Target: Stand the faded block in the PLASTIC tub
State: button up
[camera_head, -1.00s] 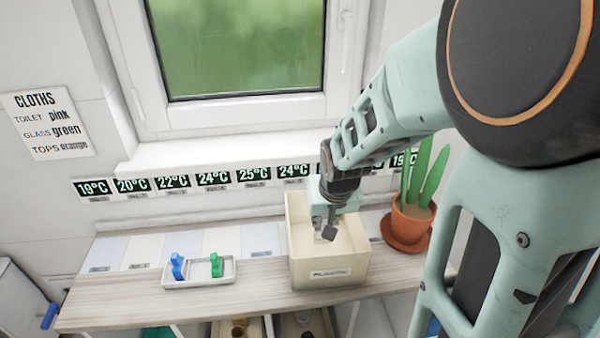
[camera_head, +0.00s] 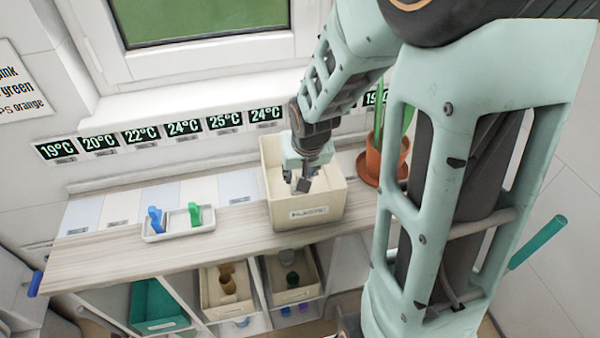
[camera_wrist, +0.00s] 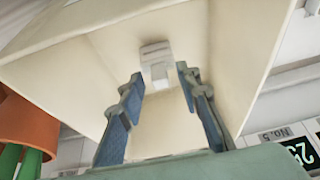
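The PLASTIC tub (camera_head: 318,214) is a cream, open-topped box on the wooden counter, with a label on its front. My gripper (camera_head: 300,185) reaches down inside it. In the wrist view, the two blue-grey fingers of my gripper (camera_wrist: 159,76) are spread. A pale, whitish block (camera_wrist: 157,65) is at the tub's inner surface, between and just beyond the fingertips. Narrow gaps seem to show on both sides of it, so it looks free of the fingers. In the head view the fingers and tub wall mostly hide the block.
A white tray (camera_head: 180,234) with a blue piece (camera_head: 155,219) and a green piece (camera_head: 195,214) stands left of the tub. A potted plant (camera_head: 388,160) stands close on the right. Bins with items sit on the shelf below. Temperature cards line the wall.

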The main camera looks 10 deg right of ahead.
jog(key=shift+r, duration=0.1)
jog(key=shift+s+r+p, duration=0.1)
jog(key=shift+r+p, duration=0.25)
jog(key=shift+p, duration=0.1)
jog(key=p+v, duration=0.8)
jog(key=v, duration=0.3)
jog(key=shift+r+p, duration=0.2)
jog(key=shift+p, duration=0.2)
